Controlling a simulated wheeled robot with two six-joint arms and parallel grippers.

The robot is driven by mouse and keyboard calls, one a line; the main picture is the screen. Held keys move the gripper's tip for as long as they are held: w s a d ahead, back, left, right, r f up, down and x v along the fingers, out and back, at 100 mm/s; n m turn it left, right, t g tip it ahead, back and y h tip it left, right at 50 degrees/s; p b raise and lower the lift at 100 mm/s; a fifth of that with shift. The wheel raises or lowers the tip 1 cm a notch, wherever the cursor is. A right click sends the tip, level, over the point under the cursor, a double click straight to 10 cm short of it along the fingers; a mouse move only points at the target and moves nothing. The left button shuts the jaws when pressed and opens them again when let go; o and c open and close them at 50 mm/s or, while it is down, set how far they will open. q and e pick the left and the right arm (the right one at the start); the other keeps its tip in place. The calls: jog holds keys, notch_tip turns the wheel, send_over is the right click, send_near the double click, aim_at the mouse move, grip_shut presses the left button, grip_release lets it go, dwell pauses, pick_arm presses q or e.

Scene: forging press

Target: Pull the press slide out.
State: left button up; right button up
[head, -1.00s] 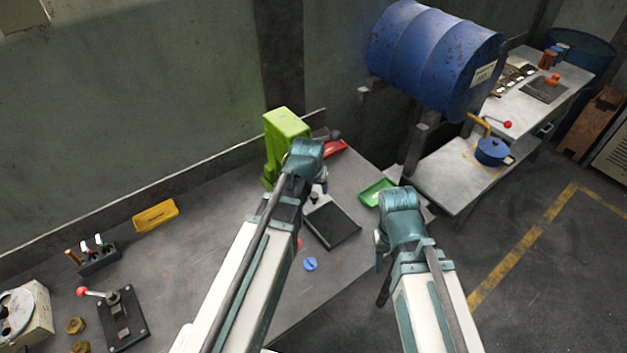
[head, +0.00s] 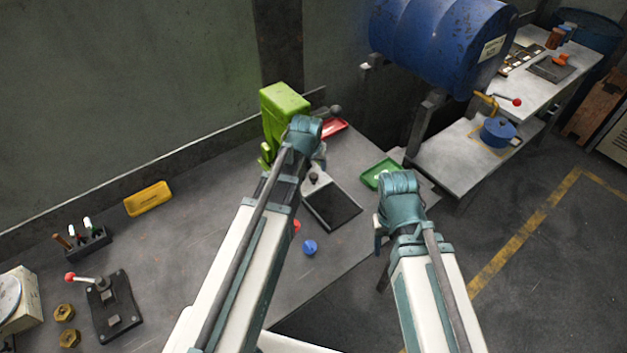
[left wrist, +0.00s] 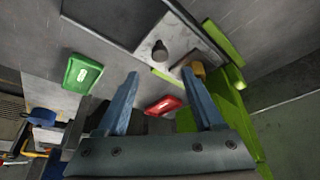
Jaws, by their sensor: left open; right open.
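The green press (head: 285,110) stands on the bench against the wall. In front of it lies a flat slide plate with a light part carrying a dark knob (head: 314,178) and a dark front part (head: 335,206). In the left wrist view the light plate (left wrist: 185,42) and its upright knob (left wrist: 160,52) lie ahead of my left gripper (left wrist: 160,74).
A green tray (head: 380,172) and a red tray (head: 333,127) lie near the press. A blue knob (head: 309,247) is on the bench in front. A lever fixture (head: 112,305) and a yellow tray (head: 148,198) are at left. A blue drum (head: 440,45) stands behind.

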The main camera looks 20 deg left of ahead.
aim_at(314, 176)
pick_arm(q)
jog(key=b+x, duration=0.7)
jog(key=x, duration=0.1)
jog(key=shift+w+f, duration=0.1)
jog(key=shift+f, duration=0.2)
jog(key=shift+r, duration=0.1)
grip_shut()
dwell(1.0)
